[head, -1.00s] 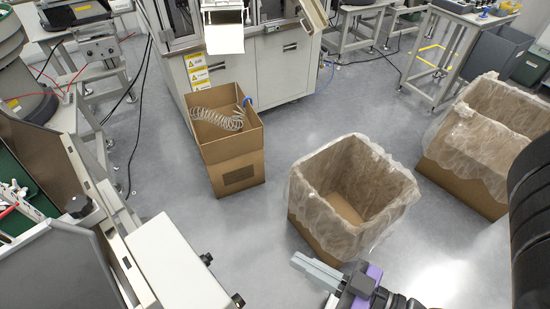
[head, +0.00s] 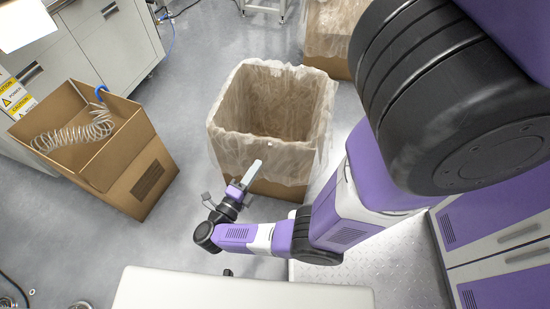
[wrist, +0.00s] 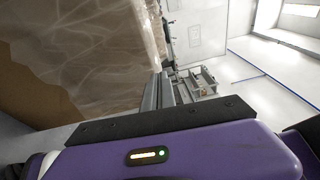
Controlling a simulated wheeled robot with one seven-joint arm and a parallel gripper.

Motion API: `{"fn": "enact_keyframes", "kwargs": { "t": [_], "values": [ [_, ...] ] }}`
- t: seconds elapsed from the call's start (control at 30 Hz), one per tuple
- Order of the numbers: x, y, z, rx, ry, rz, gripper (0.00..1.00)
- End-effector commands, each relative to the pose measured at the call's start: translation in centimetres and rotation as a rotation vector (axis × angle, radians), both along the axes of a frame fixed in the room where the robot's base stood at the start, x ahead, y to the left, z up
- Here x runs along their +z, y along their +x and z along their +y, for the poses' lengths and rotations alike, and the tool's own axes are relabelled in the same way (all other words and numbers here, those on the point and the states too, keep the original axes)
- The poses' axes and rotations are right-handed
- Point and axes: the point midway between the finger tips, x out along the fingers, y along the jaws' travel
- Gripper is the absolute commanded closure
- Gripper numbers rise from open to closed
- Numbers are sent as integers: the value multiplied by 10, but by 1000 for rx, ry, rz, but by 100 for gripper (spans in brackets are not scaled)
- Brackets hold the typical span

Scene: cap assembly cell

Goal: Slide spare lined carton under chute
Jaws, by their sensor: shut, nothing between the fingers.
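A brown carton with a clear plastic liner over its rim (head: 228,143) stands open on the floor in the middle of the head view; its inside looks empty. My gripper (head: 255,165) is shut and empty, in front of the carton's near wall; I cannot tell if it touches. In the wrist view, the lined wall (wrist: 85,60) fills the upper left beside the gripper fingers (wrist: 158,90). A white chute-like part (head: 25,22) shows at the upper left, on the machine, cut off by the frame.
An unlined carton (head: 150,185) holding a coiled clear hose (head: 75,135) stands at left, before the machine cabinet (head: 110,45). Another lined carton (head: 325,45) stands behind. Grey floor (head: 200,85) is clear between the left and middle cartons. A pale surface (head: 240,290) lies at the bottom.

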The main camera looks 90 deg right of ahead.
Motion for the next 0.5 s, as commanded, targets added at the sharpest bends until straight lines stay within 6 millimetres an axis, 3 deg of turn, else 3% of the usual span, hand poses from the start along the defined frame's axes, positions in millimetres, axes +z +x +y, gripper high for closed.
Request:
{"fn": "enact_keyframes", "kwargs": {
  "t": [0.03,0.2,0.5],
  "values": [
    [-13,2,10,-61,19,-7,100],
    [-25,0,33,-190,55,-10,100],
    [-30,-10,26,-212,59,-11,100]
  ]
}}
